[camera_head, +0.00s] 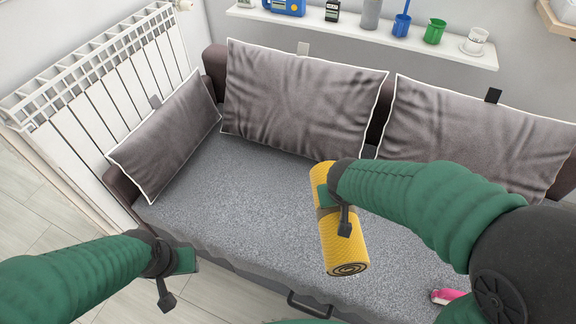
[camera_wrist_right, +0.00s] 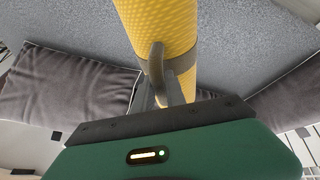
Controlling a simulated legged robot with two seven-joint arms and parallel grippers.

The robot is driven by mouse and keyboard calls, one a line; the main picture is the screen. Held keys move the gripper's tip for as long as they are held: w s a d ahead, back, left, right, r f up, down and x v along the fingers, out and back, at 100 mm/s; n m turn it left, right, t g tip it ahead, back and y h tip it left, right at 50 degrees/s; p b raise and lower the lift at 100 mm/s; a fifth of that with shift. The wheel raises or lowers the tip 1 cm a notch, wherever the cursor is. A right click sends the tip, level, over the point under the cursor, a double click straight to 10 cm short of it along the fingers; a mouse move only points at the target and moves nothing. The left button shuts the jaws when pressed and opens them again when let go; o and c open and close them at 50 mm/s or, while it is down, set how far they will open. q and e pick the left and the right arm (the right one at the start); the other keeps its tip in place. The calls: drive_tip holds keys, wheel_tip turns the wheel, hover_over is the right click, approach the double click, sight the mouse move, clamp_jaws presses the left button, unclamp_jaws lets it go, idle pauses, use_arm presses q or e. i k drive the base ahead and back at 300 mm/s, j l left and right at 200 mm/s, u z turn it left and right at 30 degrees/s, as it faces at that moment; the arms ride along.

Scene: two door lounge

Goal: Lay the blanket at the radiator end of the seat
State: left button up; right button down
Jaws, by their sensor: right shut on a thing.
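The blanket is a yellow roll with a brown band (camera_head: 345,252), and its coiled end faces the front of the seat. My right gripper (camera_head: 343,218) is shut on it around the band. The seat (camera_head: 250,195) is a grey sofa cushion. The white radiator (camera_head: 120,85) stands at its left end. My left gripper (camera_head: 168,292) is empty in front of the seat's left front edge; its finger gap is unclear.
Grey pillows stand along the back (camera_head: 300,100), (camera_head: 470,135), and a smaller one (camera_head: 170,145) leans at the radiator end. The left part of the seat is bare. A pink thing (camera_head: 448,296) lies at the front right. A shelf (camera_head: 400,40) with cups hangs behind.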

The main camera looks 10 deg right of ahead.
sight(223, 208)
drive_tip(key=j, duration=0.7)
drive_tip(key=k+j, duration=0.1)
drive_tip(key=j, duration=0.55)
drive_tip(key=i+j, duration=0.75)
drive_tip(key=j, duration=0.15)
drive_tip(key=i, duration=0.35)
drive_tip(key=l, duration=0.05)
